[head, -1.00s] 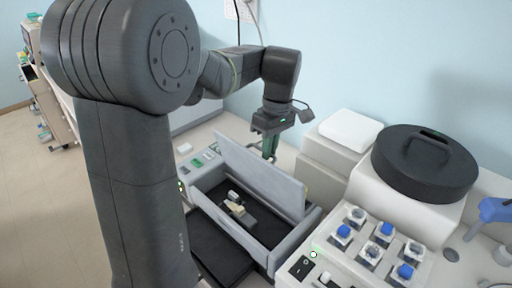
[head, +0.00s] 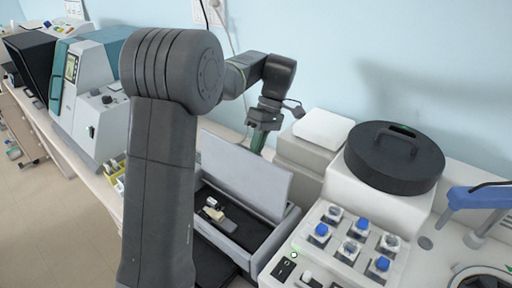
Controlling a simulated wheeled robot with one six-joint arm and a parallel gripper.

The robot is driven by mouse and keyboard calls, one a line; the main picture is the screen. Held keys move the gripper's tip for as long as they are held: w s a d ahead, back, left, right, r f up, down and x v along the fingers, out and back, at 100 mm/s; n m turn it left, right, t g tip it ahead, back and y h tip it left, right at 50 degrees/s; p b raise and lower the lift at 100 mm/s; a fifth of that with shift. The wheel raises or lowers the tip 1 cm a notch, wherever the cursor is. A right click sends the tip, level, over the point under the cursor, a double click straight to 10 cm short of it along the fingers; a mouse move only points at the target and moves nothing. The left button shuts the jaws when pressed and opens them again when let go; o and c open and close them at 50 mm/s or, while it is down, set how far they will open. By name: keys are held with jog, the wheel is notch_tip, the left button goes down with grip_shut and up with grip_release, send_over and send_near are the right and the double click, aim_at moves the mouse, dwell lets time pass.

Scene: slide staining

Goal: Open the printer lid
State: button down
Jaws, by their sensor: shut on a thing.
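The printer lid (head: 245,175) is a flat grey panel that stands raised along the back of the open printer (head: 277,238). The printer's dark inside shows, with a small pale and whitish part (head: 216,212) in it. My gripper (head: 258,141) points down at the lid's upper edge, near its middle. It is shut on the lid, as far as I can tell; its fingertips are partly hidden behind the panel. My arm column covers the printer's left side.
A white device with a round black lid (head: 394,158) stands to the right, with several blue and clear-capped jars (head: 351,249) in front. A white box (head: 322,130) is behind the printer. A blue-grey machine (head: 85,95) stands at far left.

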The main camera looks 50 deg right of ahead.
jog(key=shift+f, duration=0.3)
jog(key=c, duration=1.5)
grip_release()
jog(key=shift+a, duration=0.1)
jog(key=shift+c, duration=0.2)
jog(key=shift+r, duration=0.25)
